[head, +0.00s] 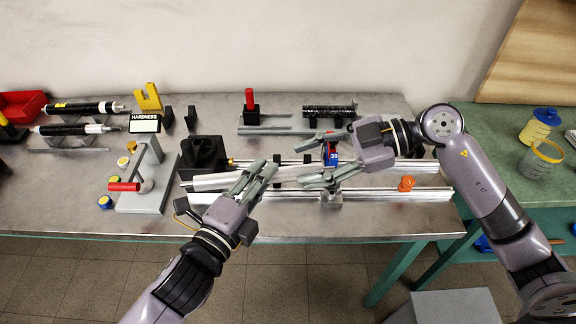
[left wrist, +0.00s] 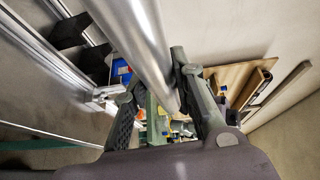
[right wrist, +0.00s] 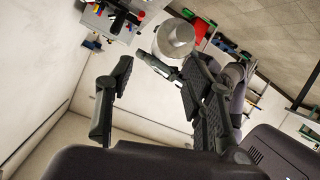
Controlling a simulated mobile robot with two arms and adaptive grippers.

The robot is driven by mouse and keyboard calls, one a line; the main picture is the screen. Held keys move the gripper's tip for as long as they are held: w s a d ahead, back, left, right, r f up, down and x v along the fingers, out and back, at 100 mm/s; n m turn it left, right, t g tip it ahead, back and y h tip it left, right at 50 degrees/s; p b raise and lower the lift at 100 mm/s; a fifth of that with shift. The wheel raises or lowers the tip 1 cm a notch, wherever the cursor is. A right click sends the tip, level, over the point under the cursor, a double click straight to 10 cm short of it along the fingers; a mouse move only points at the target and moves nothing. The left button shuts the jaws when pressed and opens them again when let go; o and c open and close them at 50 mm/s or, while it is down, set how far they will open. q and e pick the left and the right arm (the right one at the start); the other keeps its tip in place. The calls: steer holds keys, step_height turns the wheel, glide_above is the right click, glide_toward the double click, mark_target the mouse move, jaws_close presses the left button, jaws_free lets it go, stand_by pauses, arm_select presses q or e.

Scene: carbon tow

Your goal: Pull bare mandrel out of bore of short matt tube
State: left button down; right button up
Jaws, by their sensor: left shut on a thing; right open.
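A bare silver mandrel (head: 212,182) lies roughly level above the front rails, its left end by a black block. My left gripper (head: 266,172) is shut on it; in the left wrist view the shiny cylinder (left wrist: 145,45) runs between the fingers. My right gripper (head: 318,160) is open, to the right of the left one. In the right wrist view a silver cylinder end (right wrist: 174,38) shows beyond its open fingers (right wrist: 155,75), apart from them. A short black tube (head: 330,112) rests on a stand at the back; I cannot tell whether it is the matt one.
The black block (head: 203,156) stands at the rails' (head: 375,195) left end. A hardness tester (head: 145,175) with a red handle is left of it. Two long black tubes (head: 75,108) lie on racks at far left. An orange knob (head: 406,184) sits on the rails at right.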

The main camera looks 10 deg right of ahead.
mark_target(282, 170)
steer(key=shift+x, duration=2.7)
steer(key=shift+c, duration=0.3)
steer(key=shift+r, duration=0.1)
jaws_close()
steer(key=shift+o, duration=0.3)
jaws_free()
steer(key=shift+d, duration=0.1)
steer(key=v, duration=1.1)
steer(key=shift+d, duration=0.4)
